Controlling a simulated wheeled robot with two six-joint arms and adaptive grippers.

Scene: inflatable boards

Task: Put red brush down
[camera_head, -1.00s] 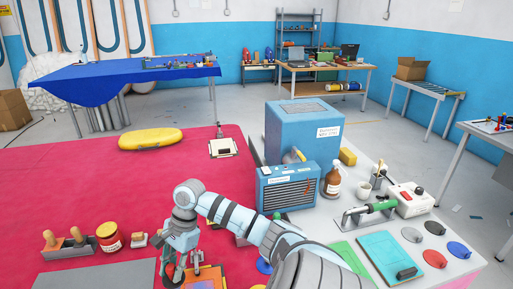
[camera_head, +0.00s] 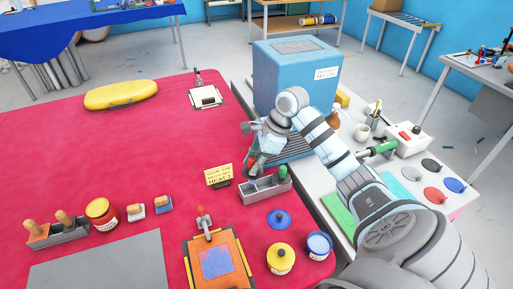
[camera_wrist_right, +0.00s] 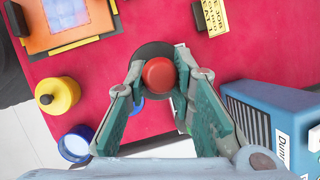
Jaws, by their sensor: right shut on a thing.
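My right gripper (camera_head: 252,165) is near the blue box's front edge, behind the grey holder. In the right wrist view, its green-padded fingers (camera_wrist_right: 158,82) are shut on the red brush (camera_wrist_right: 158,75). I see the brush's round red top, with a dark round shape around it. The head view does not show the brush clearly, and its lower part is hidden. The grey holder (camera_head: 262,190) has a green-handled tool (camera_head: 283,173) at its right end. I cannot tell the brush's height above the mat. My left gripper is out of view.
A yellow sign (camera_head: 218,175) stands left of the holder. A blue lid (camera_head: 278,219), a yellow jar (camera_head: 281,259), a blue jar (camera_head: 318,246) and an orange board (camera_head: 213,262) are nearer. The large blue box (camera_head: 290,75) stands behind. The red mat (camera_head: 130,145) is clear at middle left.

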